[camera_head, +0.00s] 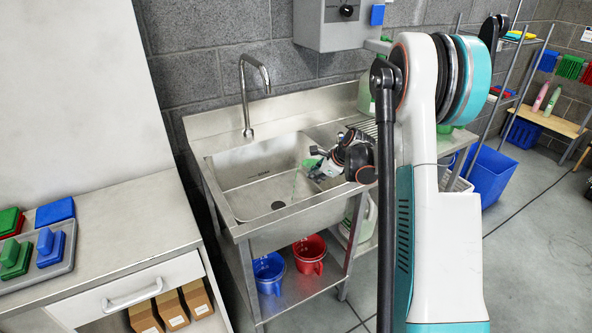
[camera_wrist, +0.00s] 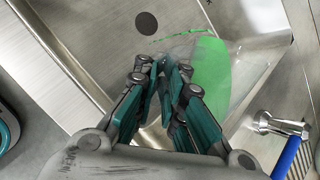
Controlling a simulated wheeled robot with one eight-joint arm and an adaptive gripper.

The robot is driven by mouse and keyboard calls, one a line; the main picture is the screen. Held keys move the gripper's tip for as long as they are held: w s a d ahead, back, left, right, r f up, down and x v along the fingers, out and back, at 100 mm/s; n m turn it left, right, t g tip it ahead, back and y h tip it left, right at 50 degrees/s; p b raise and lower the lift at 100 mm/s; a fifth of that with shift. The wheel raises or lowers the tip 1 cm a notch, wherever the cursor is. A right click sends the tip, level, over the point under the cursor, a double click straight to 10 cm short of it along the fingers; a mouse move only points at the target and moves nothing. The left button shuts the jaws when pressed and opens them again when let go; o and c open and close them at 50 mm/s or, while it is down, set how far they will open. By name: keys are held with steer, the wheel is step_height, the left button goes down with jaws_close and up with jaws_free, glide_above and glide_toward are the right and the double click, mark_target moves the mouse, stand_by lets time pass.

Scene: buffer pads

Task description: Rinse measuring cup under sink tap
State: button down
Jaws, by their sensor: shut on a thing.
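The measuring cup is clear with a green part; it shows small over the right part of the sink basin in the head view (camera_head: 304,184) and larger in the wrist view (camera_wrist: 212,72). My gripper (camera_head: 318,165) is shut on the cup, with its fingertips (camera_wrist: 172,66) at the cup's near side in the wrist view. The steel sink (camera_head: 240,185) has a drain (camera_head: 278,205), which also shows in the wrist view (camera_wrist: 146,23). The curved tap (camera_head: 258,72) stands at the back left, apart from the cup. No water stream is visible.
A grey wall box (camera_head: 335,28) hangs above the sink. Blue (camera_head: 269,272) and red (camera_head: 309,255) buckets stand on the shelf below. A counter (camera_head: 110,225) with green and blue pads is at left. The basin's left part is clear.

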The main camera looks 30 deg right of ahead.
mark_target(309, 168)
steer(key=shift+w+a+r+n+g+h+p, duration=0.15)
steer(key=shift+r+n+g+h+p, duration=0.25)
steer(key=shift+r+g+h+p, duration=0.6)
stand_by(1.3)
steer(key=shift+w+a+r+g+h+p, duration=0.1)
steer(key=shift+w+a+g+h+p, duration=0.4)
steer(key=shift+h, duration=0.3)
stand_by(0.6)
steer(key=shift+a+r+n+g+h, duration=0.25)
steer(key=shift+r+n+g+h, duration=0.1)
steer(key=shift+h, duration=0.25)
stand_by(0.7)
steer(key=d+f+t+y, duration=0.1)
steer(key=s+d+m+t+y+b, duration=0.1)
steer(key=shift+s+f+y, duration=0.25)
steer(key=shift+f+y, duration=0.05)
steer(key=shift+f, duration=0.05)
steer(key=shift+w+a, duration=0.1)
steer(key=shift+a, duration=0.1)
